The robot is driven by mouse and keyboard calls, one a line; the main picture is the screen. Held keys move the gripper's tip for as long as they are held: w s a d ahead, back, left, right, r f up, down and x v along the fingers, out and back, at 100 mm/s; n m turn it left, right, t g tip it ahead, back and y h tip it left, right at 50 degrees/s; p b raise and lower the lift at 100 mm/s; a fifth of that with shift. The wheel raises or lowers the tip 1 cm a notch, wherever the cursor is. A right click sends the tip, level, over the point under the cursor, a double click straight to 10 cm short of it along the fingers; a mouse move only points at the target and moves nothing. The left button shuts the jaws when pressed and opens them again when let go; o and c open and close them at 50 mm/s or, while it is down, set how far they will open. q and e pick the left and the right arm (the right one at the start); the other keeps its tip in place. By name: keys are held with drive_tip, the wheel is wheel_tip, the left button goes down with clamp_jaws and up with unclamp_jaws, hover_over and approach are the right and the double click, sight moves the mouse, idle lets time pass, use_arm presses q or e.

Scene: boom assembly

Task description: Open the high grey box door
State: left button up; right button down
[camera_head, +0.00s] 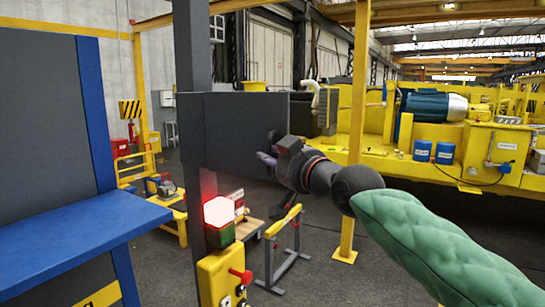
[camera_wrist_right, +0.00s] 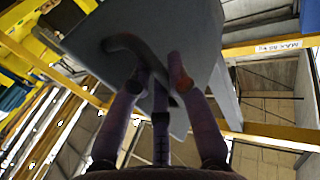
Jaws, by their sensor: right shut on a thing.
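The high grey box (camera_head: 225,132) is mounted on a dark grey post in the middle of the head view. Its door (camera_wrist_right: 190,35) fills the upper middle of the right wrist view and carries a curved grey handle (camera_wrist_right: 135,52). The door looks closed in the head view, though its edge is hard to make out. My right gripper (camera_head: 268,158) is at the right side of the box. In the right wrist view its fingers (camera_wrist_right: 160,85) reach up around the handle and are shut on it. My left gripper is not in view.
A lit red lamp (camera_head: 218,211) and a yellow control box (camera_head: 222,277) sit on the post below the grey box. A blue shelf (camera_head: 80,235) stands at left. A yellow-topped trestle (camera_head: 283,225) stands behind the post. Yellow machinery fills the right background.

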drive_tip(key=shift+a+f, duration=0.1)
drive_tip(key=shift+f, duration=0.1)
idle(0.3)
drive_tip(key=c, duration=1.3)
unclamp_jaws()
drive_tip(key=shift+o, duration=0.7)
drive_tip(key=shift+r, duration=0.1)
drive_tip(key=shift+s, duration=0.15)
drive_tip(key=v, duration=1.2)
